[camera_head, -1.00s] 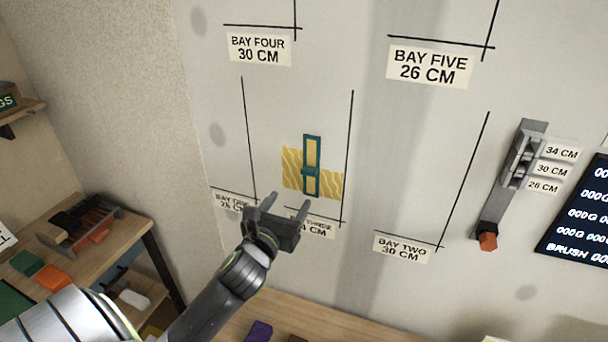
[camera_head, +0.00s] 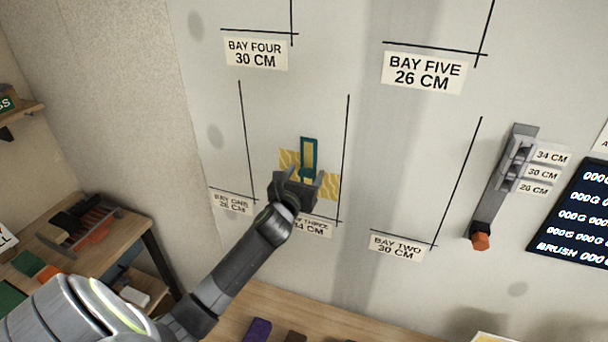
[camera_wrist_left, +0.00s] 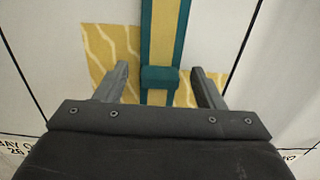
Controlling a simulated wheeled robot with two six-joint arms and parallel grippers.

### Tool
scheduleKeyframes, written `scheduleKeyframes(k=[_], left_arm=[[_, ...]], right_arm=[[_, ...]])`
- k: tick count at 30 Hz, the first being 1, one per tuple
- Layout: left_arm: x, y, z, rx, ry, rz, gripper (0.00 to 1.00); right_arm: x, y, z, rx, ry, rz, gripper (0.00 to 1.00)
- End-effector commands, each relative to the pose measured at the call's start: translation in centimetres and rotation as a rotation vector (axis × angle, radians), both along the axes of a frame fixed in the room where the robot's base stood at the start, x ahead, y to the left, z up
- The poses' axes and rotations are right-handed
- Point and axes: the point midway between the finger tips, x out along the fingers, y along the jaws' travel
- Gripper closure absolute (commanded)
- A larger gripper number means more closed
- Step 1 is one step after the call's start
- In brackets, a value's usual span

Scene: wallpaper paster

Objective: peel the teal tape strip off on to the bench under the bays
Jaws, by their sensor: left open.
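The teal tape strip (camera_head: 308,148) stands upright on the wall, a teal frame around a yellow middle, over a yellow wavy-patterned patch (camera_head: 290,158). In the left wrist view the strip (camera_wrist_left: 182,22) carries a raised teal cross-piece (camera_wrist_left: 160,77). My left gripper (camera_head: 299,174) is open at the strip's lower part and hides it in the head view. In the left wrist view its fingers (camera_wrist_left: 158,78) stand on either side of the cross-piece, with gaps. The bench (camera_head: 345,328) shows along the bottom. My right gripper is not in view.
A purple block (camera_head: 257,330) and a brown block (camera_head: 296,337) lie on the bench. A grey wall-mounted holder (camera_head: 505,185) with an orange end is at right, beside a dark board (camera_head: 580,215). A side table with a rack (camera_head: 90,222) stands at left.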

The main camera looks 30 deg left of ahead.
Motion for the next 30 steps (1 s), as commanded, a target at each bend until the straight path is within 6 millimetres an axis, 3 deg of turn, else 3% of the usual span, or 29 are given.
scheduleKeyframes(k=[6, 17, 30], left_arm=[[0.0, 0.0, 0.0, 0.000, 0.000, 0.000, 0.39], [0.0, 0.0, 0.0, 0.001, 0.000, 0.000, 0.85], [-1.0, -0.2, -0.1, -0.001, 0.003, 0.000, 0.85]], right_arm=[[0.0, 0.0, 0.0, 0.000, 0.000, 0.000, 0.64], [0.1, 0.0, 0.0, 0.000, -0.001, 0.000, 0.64], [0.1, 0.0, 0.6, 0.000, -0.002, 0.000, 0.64]])
